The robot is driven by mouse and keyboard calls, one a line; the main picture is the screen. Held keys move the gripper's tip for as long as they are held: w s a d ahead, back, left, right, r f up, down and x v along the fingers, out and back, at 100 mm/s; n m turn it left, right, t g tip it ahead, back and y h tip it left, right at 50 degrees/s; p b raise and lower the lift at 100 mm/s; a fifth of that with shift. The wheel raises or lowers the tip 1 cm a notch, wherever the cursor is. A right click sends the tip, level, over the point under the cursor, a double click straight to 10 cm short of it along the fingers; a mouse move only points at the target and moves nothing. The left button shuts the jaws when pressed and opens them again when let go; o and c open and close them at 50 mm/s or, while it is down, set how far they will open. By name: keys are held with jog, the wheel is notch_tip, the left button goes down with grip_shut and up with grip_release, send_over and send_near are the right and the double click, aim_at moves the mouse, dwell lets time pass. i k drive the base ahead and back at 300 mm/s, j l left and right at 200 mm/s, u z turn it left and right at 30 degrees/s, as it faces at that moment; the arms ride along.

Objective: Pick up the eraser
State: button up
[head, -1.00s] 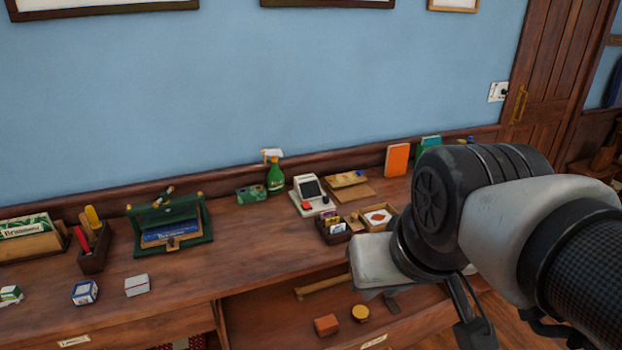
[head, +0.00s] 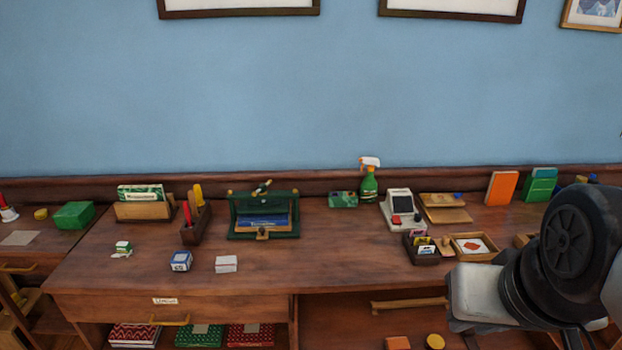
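No label marks the eraser for sure. Three small pieces lie on the left of the desk top: a green and white piece (head: 122,249), a blue and white block (head: 181,261) and a pale white block (head: 226,264). Any of them could be the eraser; I cannot tell which. My gripper (head: 476,325) is at the lower right, at the end of my dark and white arm, well to the right of these pieces. Its fingers are not clearly seen, so I cannot tell if it is open or holds something.
The desk top (head: 330,262) is clear between the white block and the small dark card box (head: 422,249). A pen holder (head: 195,222), a green stand (head: 264,215), a spray bottle (head: 369,182) and a card machine (head: 401,208) stand towards the back. An orange block (head: 397,343) lies lower down.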

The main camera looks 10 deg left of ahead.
aim_at(122, 248)
jog(key=u, duration=1.85)
jog(key=i+j+u, duration=0.5)
jog(key=i+u, duration=0.7)
jog(key=i, duration=0.2)
jog(key=i+z, duration=0.5)
jog(key=i+j+z, duration=0.3)
jog(key=i+z, duration=0.2)
jog(key=i+l+z, duration=0.1)
jog(key=z, duration=0.3)
jog(key=i+z, duration=0.55)
jog(key=z, duration=0.25)
